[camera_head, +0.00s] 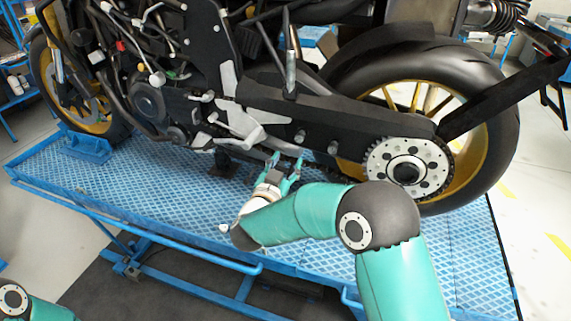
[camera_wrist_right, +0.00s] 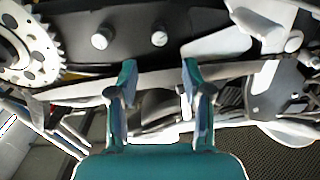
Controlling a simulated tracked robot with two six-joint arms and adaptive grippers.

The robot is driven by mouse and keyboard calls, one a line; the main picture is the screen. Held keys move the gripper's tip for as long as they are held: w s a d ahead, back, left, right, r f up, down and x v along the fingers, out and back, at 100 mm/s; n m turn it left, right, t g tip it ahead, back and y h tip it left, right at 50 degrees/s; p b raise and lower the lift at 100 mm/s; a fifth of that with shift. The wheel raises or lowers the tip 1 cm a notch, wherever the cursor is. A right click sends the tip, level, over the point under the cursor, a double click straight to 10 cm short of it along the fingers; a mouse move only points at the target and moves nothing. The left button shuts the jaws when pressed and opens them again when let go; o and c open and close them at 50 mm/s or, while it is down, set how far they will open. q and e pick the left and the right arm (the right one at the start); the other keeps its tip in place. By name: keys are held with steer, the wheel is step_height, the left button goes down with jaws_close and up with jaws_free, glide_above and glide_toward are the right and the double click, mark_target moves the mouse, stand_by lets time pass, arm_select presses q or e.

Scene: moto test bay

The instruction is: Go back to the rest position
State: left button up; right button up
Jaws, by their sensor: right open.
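My right gripper (camera_head: 286,164) is open and empty, low beside the motorcycle's swingarm (camera_head: 345,122), above the blue lift platform (camera_head: 400,222). In the right wrist view, the two teal fingers of my right gripper (camera_wrist_right: 158,75) stand apart, with the dark swingarm (camera_wrist_right: 130,30) and its bolts in front of and above them. I cannot tell whether the fingers touch the bike. The motorcycle (camera_head: 150,100) stands upright on the platform. Of my left arm, only a teal link shows at the bottom left of the head view; its gripper is out of view.
The rear sprocket (camera_head: 432,160) and rear wheel (camera_head: 505,130) are right of my right gripper. The front wheel (camera_head: 110,128) is at the left. A side lever (camera_head: 235,125) and a silver upright rod (camera_head: 290,60) are close by. The platform's rail (camera_head: 170,242) runs along its near edge.

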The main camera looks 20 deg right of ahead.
stand_by(0.4)
steer(key=s+a+f+n+g+y, duration=0.1)
steer(key=s+f+n+g+y, duration=0.3)
steer(key=f, duration=0.9)
steer(key=s+a+f+n+g+y, duration=0.1)
steer(key=s+f+y, duration=0.45)
steer(key=f, duration=0.75)
steer(key=s+a+f+g+y, duration=0.1)
steer(key=s+f+g, duration=0.3)
steer(key=s, duration=0.9)
steer(key=s+a+f+n+g+y, duration=0.1)
steer(key=s+f+g+y, duration=0.2)
steer(key=s, duration=1)
step_height(320, 180, down, 3)
steer(key=shift+s+a+f+n+g, duration=0.2)
steer(key=shift+a+n+g, duration=0.1)
steer(key=shift+g, duration=0.9)
